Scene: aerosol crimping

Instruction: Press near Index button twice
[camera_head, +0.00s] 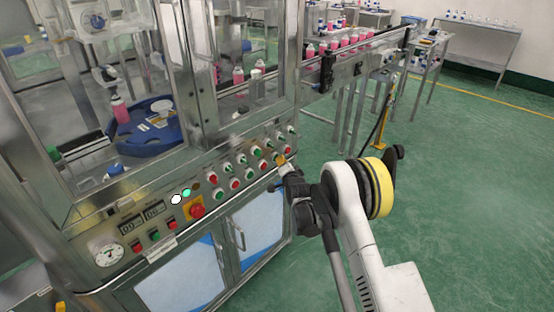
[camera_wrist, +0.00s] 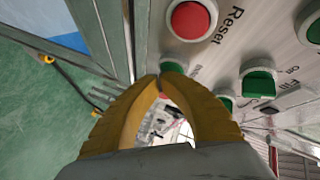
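The control panel (camera_head: 232,165) on the machine's front carries rows of red, green and white buttons and knobs. My gripper (camera_head: 282,160) is at the right part of this panel, its yellow fingertips close to the buttons. In the wrist view my gripper's (camera_wrist: 159,84) two yellow fingertips meet, with nothing held between them. Just past the tips is a green button (camera_wrist: 173,66), partly hidden by them; I cannot tell whether they touch. A red button (camera_wrist: 190,19) beside the word "Reset" is above it. No "Index" label can be read.
More green controls (camera_wrist: 258,83) sit to the right in the wrist view, near "On" and "Fill" labels. A red emergency knob (camera_head: 197,210) and a round gauge (camera_head: 109,254) are farther left. A conveyor (camera_head: 355,60) with pink bottles stands behind. Green floor (camera_head: 460,180) is clear at right.

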